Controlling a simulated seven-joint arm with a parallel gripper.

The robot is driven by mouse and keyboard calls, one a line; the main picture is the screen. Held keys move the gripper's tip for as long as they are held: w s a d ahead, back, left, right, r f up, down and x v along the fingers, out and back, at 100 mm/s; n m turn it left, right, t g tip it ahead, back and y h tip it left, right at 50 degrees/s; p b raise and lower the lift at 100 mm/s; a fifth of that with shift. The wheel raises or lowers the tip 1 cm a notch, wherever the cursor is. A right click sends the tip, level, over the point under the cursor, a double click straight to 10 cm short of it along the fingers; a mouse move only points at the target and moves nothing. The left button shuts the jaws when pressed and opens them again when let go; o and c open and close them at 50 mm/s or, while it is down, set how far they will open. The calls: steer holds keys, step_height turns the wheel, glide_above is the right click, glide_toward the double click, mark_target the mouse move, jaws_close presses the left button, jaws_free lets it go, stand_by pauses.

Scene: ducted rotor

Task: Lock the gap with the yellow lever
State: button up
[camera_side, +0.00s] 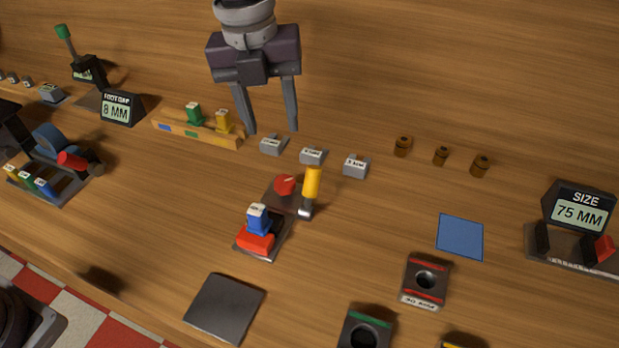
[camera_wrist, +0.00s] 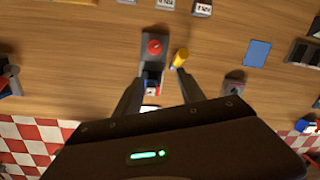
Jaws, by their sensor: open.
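The yellow lever (camera_side: 312,182) stands upright on a short grey pivot at the right side of a small dark fixture (camera_side: 278,204). The fixture carries a red round knob (camera_side: 286,185) and, at its near end, a red block with a blue block (camera_side: 258,219) on it. In the wrist view the yellow lever (camera_wrist: 181,57) shows just beyond the right fingertip, and the red knob (camera_wrist: 154,46) lies left of it. My gripper (camera_side: 267,130) is open and empty, raised above the table behind the fixture in the side view. The gap itself cannot be made out clearly.
Several grey labelled blocks (camera_side: 313,156) stand behind the fixture. A dark square plate (camera_side: 225,308) lies in front, and a blue square (camera_side: 460,236) to the right. A red-striped ring block (camera_side: 426,281) stands at the near right.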

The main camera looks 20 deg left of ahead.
mark_target(311, 168)
steer(key=d+f+m, duration=0.1)
steer(key=f+m, duration=0.1)
steer(key=w+d+f+m, duration=0.1)
steer(key=d+f+m, duration=0.1)
steer(key=f, duration=0.1)
steer(key=w+d+f+m+g, duration=0.1)
steer(key=d+f+m, duration=0.1)
steer(key=shift+w+d+f, duration=0.1)
steer(key=shift+w+f, duration=0.05)
steer(key=f, duration=0.6)
steer(key=shift+d+f, duration=0.3)
steer(key=shift+f, duration=0.1)
jaws_close()
stand_by(0.3)
